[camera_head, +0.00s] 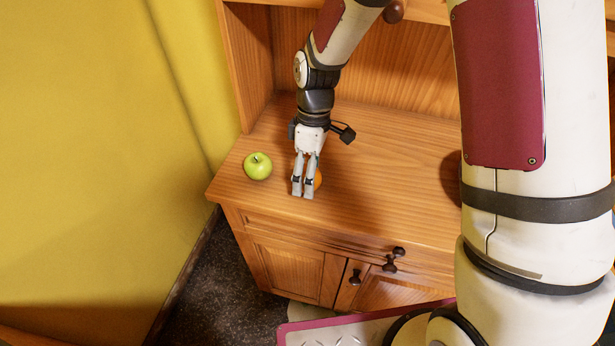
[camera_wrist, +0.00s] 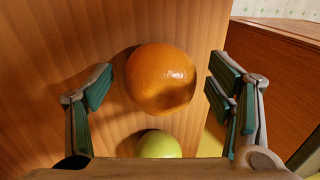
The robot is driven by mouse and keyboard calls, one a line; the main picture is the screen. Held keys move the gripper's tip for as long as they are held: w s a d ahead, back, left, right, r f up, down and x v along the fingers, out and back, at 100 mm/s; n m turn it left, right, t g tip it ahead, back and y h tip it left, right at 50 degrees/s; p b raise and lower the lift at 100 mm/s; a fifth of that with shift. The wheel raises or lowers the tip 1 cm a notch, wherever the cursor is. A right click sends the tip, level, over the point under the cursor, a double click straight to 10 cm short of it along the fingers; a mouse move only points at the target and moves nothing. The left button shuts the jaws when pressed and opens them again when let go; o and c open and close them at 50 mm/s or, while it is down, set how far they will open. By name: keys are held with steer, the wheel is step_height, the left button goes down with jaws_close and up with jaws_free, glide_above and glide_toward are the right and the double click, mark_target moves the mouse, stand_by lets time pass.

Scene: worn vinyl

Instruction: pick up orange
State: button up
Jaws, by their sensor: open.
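The orange (camera_wrist: 160,78) lies on the wooden cabinet top and shows whole in the wrist view, between my open fingers with a gap on each side. In the head view only a sliver of the orange (camera_head: 317,180) shows, because my gripper (camera_head: 303,190) hides the rest. In the wrist view my gripper (camera_wrist: 158,88) is open and empty, with one finger pad at the left and one at the right of the orange. I cannot tell the exact height of the fingertips over the cabinet top.
A green apple (camera_head: 258,166) stands on the cabinet top left of my gripper; it also shows in the wrist view (camera_wrist: 159,145), below the orange. A yellow wall (camera_head: 90,150) is at the left.

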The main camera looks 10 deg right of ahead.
steer(key=shift+f, duration=0.45)
steer(key=c, duration=1.4)
steer(key=shift+o, duration=0.2)
steer(key=shift+r, duration=0.1)
